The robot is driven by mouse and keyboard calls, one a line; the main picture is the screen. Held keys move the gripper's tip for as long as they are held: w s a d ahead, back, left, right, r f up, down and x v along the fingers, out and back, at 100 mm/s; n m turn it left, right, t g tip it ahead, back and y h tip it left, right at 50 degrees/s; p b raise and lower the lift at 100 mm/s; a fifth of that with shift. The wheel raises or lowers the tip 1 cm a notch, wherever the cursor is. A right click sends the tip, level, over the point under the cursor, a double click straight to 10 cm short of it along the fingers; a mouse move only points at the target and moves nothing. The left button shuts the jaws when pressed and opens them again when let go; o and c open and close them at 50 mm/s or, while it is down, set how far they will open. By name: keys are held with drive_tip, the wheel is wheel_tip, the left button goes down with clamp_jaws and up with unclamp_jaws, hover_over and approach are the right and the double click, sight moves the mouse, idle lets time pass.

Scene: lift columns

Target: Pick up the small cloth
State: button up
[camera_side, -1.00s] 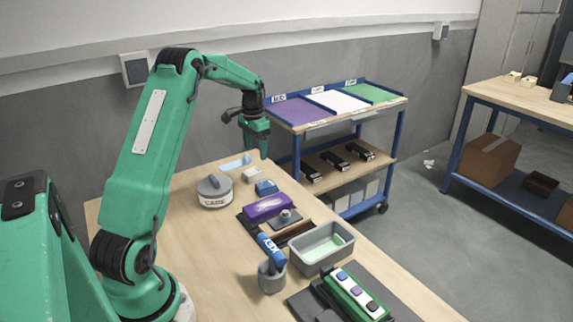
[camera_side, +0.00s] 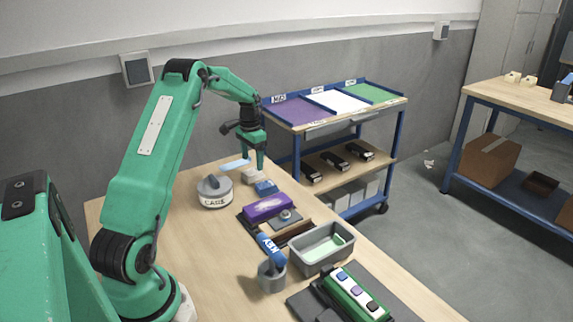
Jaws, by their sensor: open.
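A light blue flat piece (camera_side: 235,164), which looks like the small cloth, lies near the far end of the wooden table (camera_side: 190,235). My gripper (camera_side: 259,163) points down, open and empty, in the air over the far end of the table. In the picture it is just right of the light blue piece and above a pale block (camera_side: 251,177) and a blue block (camera_side: 265,188). Its exact height over them is hard to tell.
A grey round lidded pot (camera_side: 214,192) stands left of the blocks. A purple block (camera_side: 268,207), a grey tray (camera_side: 322,247) and a cup holding a blue key-labelled handle (camera_side: 271,277) are nearer. A blue cart (camera_side: 400,130) stands beyond the table.

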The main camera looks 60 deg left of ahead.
sight(254, 171)
drive_tip(key=shift+w+f, duration=0.2)
drive_tip(key=shift+f, duration=2.4)
drive_tip(key=c, duration=1.1)
